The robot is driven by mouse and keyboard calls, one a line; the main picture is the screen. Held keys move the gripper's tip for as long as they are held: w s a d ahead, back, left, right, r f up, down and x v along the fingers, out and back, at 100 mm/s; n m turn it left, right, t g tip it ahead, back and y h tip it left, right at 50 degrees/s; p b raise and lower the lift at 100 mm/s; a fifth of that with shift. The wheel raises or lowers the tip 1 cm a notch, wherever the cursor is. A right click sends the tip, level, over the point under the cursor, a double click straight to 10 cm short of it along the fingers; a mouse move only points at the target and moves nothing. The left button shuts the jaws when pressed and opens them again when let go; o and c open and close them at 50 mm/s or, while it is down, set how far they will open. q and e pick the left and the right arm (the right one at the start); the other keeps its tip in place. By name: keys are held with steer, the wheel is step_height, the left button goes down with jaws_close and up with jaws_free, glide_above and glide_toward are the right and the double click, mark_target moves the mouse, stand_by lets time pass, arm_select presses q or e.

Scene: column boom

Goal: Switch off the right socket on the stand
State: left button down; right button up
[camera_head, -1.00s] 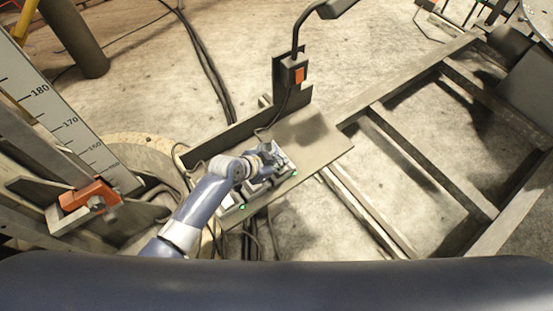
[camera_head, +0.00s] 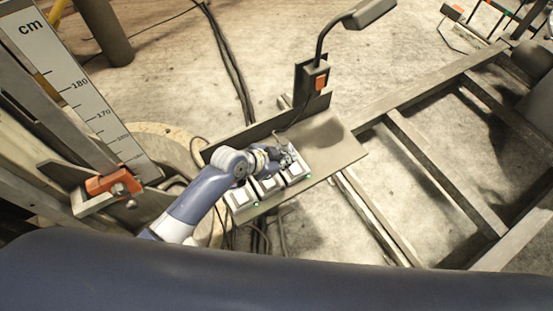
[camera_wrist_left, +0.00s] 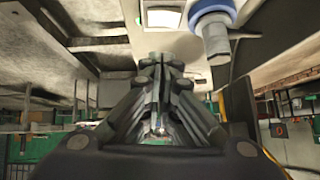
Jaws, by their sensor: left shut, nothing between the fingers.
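Three sockets with pale square faces stand in a row on the stand, a dark flat plate (camera_head: 338,158), in the head view. The left socket (camera_head: 242,197) and the middle socket (camera_head: 268,185) show clearly. The right socket (camera_head: 295,172) is partly covered by my left gripper. A small green light shows near its right edge. My left gripper (camera_head: 287,157) is shut and empty over the right socket's far part; contact cannot be told. In the left wrist view, the shut fingers (camera_wrist_left: 160,64) point toward a pale square face (camera_wrist_left: 163,18). My right gripper is out of view.
A dark post with an orange switch (camera_head: 320,82) and a bent lamp (camera_head: 370,12) rises behind the plate. Cables (camera_head: 238,75) run behind on the floor. A metal frame (camera_head: 425,150) lies right, and a centimetre scale (camera_head: 75,85) stands left.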

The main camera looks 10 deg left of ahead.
arm_select(q)
steer(key=shift+v, duration=2.55)
